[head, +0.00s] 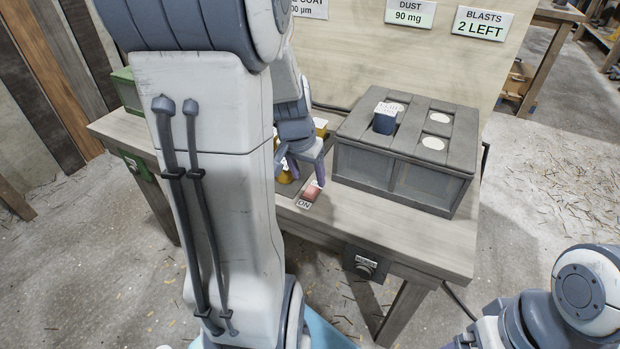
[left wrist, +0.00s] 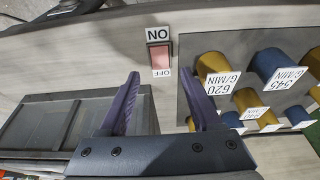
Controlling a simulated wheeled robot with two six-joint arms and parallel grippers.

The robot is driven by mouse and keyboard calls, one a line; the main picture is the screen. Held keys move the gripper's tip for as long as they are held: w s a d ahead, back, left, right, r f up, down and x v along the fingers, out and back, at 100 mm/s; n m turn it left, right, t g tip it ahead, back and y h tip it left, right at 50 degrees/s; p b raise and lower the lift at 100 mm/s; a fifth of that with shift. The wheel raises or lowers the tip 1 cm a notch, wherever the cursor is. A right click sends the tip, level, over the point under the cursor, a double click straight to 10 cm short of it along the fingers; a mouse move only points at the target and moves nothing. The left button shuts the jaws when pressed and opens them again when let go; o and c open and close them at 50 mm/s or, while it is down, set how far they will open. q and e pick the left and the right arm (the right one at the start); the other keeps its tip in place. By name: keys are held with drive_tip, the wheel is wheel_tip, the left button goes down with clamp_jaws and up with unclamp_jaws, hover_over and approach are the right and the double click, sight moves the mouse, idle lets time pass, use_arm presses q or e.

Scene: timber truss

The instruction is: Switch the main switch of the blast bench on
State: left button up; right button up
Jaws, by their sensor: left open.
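The main switch (head: 312,191) is a small red-pink rocker on the wooden blast bench (head: 400,235), with an ON label (head: 304,204) at its front end. In the left wrist view the switch (left wrist: 159,55) lies between an ON label, seen upside down, and an OFF label (left wrist: 161,72). I cannot tell which way the rocker is tipped. My left gripper (head: 306,176) is open and empty, close to the switch at its OFF end. In the left wrist view the fingertips (left wrist: 158,78) are spread to either side of the switch's line. My right gripper is out of view.
A grey box (head: 400,180) with round white openings and a blue piece stands right of the switch. A rack of yellow and blue labelled nozzles (left wrist: 210,66) lies on the other side. A dark knob box (head: 365,262) is on the bench's front edge. Signs read DUST 90 mg and BLASTS 2 LEFT.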

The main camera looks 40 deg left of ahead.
use_arm(q)
drive_tip(key=p+v, duration=0.1)
drive_tip(key=v, duration=0.4)
drive_tip(key=shift+r, duration=0.35)
drive_tip(key=s+d+m+g+h, duration=0.15)
drive_tip(key=d+m, duration=0.25)
drive_tip(key=d, duration=1.4)
drive_tip(key=s+d+f+m+g, duration=0.2)
drive_tip(key=s+d+m, duration=0.4)
drive_tip(key=s+d, duration=0.6)
wheel_tip(320, 180, up, 21)
drive_tip(key=p, duration=2)
drive_tip(key=shift+s+d+p, duration=0.2)
drive_tip(key=shift+s+p, duration=0.1)
drive_tip(key=shift+p, duration=0.1)
